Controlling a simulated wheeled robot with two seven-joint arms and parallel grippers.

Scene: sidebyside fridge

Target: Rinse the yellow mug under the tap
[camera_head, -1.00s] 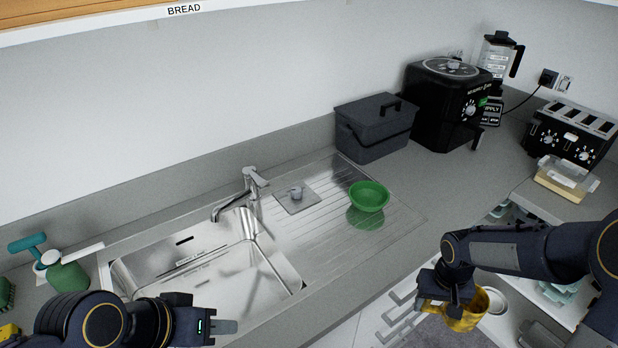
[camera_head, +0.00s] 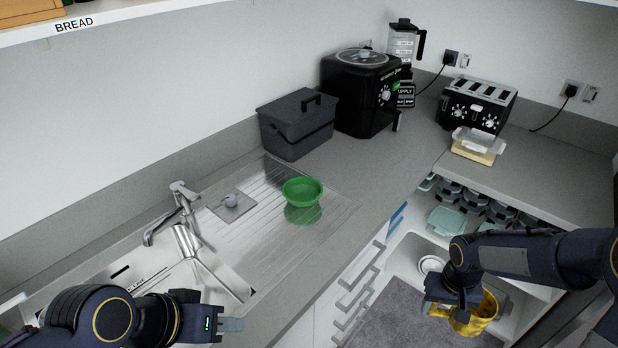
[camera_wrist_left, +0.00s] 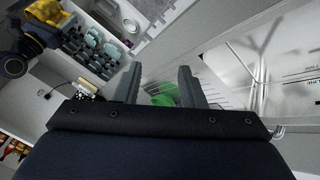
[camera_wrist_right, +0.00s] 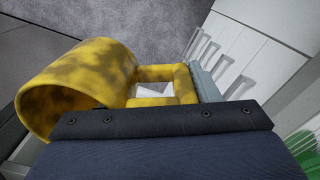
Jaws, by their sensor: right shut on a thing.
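The yellow mug (camera_head: 474,314) has dark smudges on its side. My right gripper (camera_head: 455,306) is shut on it, and the right wrist view shows the jaws at the square handle of the mug (camera_wrist_right: 85,85). The mug is held in front of the counter, above the floor and right of the drawers. The chrome tap (camera_head: 172,212) stands at the back of the steel sink (camera_head: 215,277), at the left. My left gripper (camera_head: 232,331) is empty and held over the front edge by the sink. Its two fingers stand apart in the left wrist view (camera_wrist_left: 158,85).
A green bowl (camera_head: 302,191) sits on the drainer beside a grey drain plate (camera_head: 232,205). A dark bin (camera_head: 296,125), a black air fryer (camera_head: 360,95), a toaster (camera_head: 478,105) and a food container (camera_head: 478,146) line the counter. Drawers with handles (camera_head: 360,290) run along the front.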

